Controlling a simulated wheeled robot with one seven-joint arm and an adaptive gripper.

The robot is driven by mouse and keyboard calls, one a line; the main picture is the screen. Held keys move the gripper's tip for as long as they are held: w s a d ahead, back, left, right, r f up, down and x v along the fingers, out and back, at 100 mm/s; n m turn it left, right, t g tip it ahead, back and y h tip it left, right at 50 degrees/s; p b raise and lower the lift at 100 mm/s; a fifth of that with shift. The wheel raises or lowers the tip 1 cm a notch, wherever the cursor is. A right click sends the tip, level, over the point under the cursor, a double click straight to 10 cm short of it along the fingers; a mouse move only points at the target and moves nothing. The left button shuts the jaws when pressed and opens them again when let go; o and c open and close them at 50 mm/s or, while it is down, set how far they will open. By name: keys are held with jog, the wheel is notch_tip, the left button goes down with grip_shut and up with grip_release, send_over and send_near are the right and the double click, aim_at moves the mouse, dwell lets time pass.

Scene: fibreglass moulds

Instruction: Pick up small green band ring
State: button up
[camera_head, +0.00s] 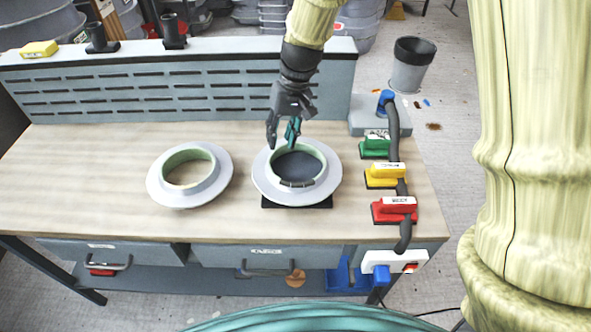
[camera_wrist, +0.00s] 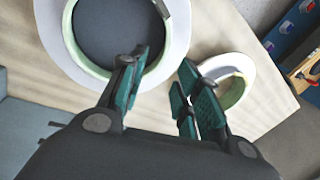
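Two pale grey flanged moulds, each with a light green band ring around its opening, sit on the bench. The left green band ring (camera_head: 187,153) shows the wooden top through it; it also shows at the right of the wrist view (camera_wrist: 236,93). The right green band ring (camera_head: 317,152) surrounds a dark disc; it fills the wrist view's upper left (camera_wrist: 86,64). I cannot tell which is meant by small. My gripper (camera_head: 281,143) is open and empty, pointing down at the right ring's back edge. In the wrist view its fingers (camera_wrist: 164,62) appear on either side of the band wall; contact is unclear.
Green (camera_head: 375,146), yellow (camera_head: 384,175) and red (camera_head: 394,210) handled blocks stand at the bench's right, beside a thick dark hose (camera_head: 393,128). A slotted back panel (camera_head: 180,85) rises behind. The bench's left part is clear.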

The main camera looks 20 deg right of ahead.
jog(key=f, duration=0.1)
jog(key=p, duration=0.2)
send_over(270, 167)
jog(key=d, duration=0.2)
jog(key=shift+d+x, duration=0.45)
jog(key=shift+x, duration=1.65)
jog(key=shift+a+p+x, duration=0.15)
jog(key=shift+p+x, duration=0.25)
jog(key=shift+x, duration=0.35)
jog(key=shift+a+p+x, duration=0.15)
jog(key=shift+p+x, duration=0.25)
jog(key=shift+x, duration=1.5)
grip_shut()
jog(key=shift+p, duration=0.3)
